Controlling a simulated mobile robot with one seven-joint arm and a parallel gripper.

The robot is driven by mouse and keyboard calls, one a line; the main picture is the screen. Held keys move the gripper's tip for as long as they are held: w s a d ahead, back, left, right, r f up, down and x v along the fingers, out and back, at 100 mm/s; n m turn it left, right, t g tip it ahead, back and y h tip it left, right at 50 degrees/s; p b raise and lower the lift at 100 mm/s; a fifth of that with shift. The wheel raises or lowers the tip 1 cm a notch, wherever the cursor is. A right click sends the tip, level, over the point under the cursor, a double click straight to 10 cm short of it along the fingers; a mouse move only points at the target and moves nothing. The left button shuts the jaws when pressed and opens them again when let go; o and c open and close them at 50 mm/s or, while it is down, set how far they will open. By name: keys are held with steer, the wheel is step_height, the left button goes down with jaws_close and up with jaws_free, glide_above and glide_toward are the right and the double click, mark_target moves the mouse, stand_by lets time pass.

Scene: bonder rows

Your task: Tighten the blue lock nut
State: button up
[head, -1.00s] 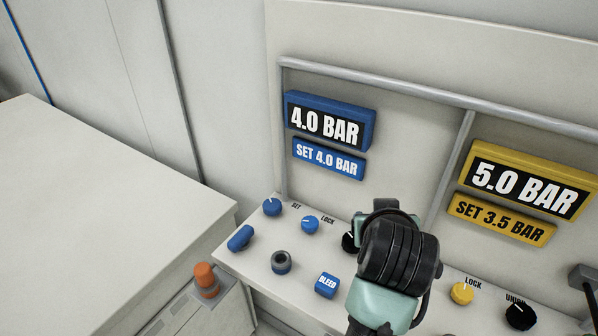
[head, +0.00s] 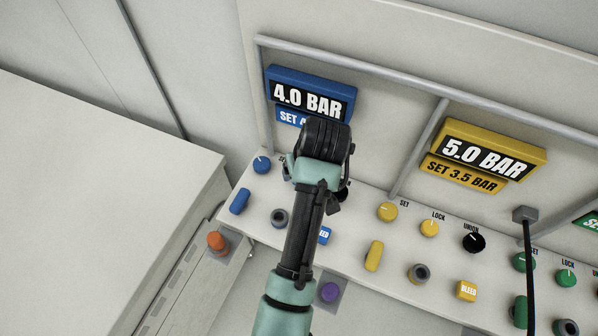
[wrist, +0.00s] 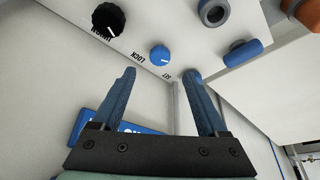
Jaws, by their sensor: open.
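The blue lock nut (wrist: 160,55) is a round blue knob with a white mark, beside the printed word LOCK on the pale panel in the wrist view. My gripper (wrist: 160,74) is open, with one finger on either side of the line to the nut. The nut shows in the gap just past the fingertips, and nothing is held. In the head view my arm hides the lock nut and most of the gripper. The blue display (head: 308,99) reads 4.0 BAR; its SET plate (head: 285,116) is partly covered by my wrist.
A black UNION knob (wrist: 108,20) lies left of the nut in the wrist view. Blue set knob (head: 262,165), blue handle (head: 240,201), grey ring (head: 280,217) and BLEED button (head: 325,236) are close by. A grey rail (head: 350,62) runs above. Yellow controls stand to the right.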

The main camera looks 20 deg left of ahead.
steer(key=x, duration=0.9)
steer(key=shift+c, duration=0.3)
jaws_close()
